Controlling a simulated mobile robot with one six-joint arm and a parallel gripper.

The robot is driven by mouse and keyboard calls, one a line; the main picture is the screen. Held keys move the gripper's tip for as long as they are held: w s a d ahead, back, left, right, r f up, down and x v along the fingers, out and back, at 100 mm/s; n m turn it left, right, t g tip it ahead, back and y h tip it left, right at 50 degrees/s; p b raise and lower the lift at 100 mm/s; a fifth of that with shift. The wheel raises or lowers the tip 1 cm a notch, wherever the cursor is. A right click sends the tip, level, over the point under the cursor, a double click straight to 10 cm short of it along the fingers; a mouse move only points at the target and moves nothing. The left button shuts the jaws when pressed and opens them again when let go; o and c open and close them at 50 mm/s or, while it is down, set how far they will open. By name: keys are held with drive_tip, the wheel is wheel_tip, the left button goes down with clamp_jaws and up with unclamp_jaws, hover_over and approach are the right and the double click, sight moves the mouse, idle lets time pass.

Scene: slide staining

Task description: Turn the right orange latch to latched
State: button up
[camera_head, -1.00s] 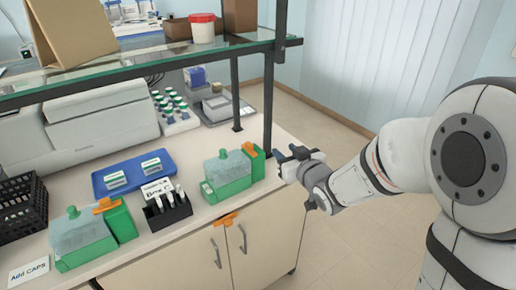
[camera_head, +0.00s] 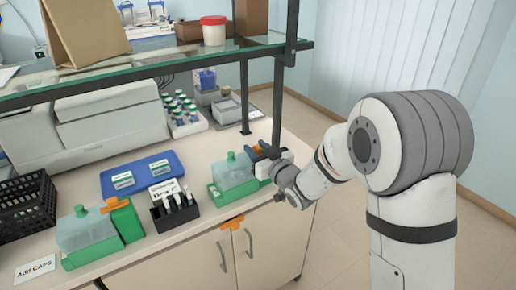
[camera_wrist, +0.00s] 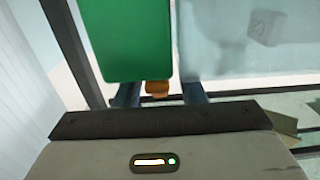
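The right green box (camera_head: 221,191) with a clear, green-knobbed cover (camera_head: 236,172) stands near the counter's right end. Its orange latch (camera_head: 256,150) is at the upper right and partly hidden by my gripper (camera_head: 264,156). In the wrist view the orange latch (camera_wrist: 157,88) shows below the green panel (camera_wrist: 128,40), between the two fingers of my gripper (camera_wrist: 160,94). The fingers are apart, one on each side of it, with gaps visible. I cannot tell whether the latch is latched.
A similar left green box (camera_head: 125,222) has an orange latch (camera_head: 116,204). Another orange piece (camera_head: 232,223) is on the cabinet front. A black holder (camera_head: 174,217) and a blue tray (camera_head: 137,168) lie between the boxes.

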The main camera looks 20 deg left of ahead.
drive_tip(key=shift+c, duration=0.5)
clamp_jaws()
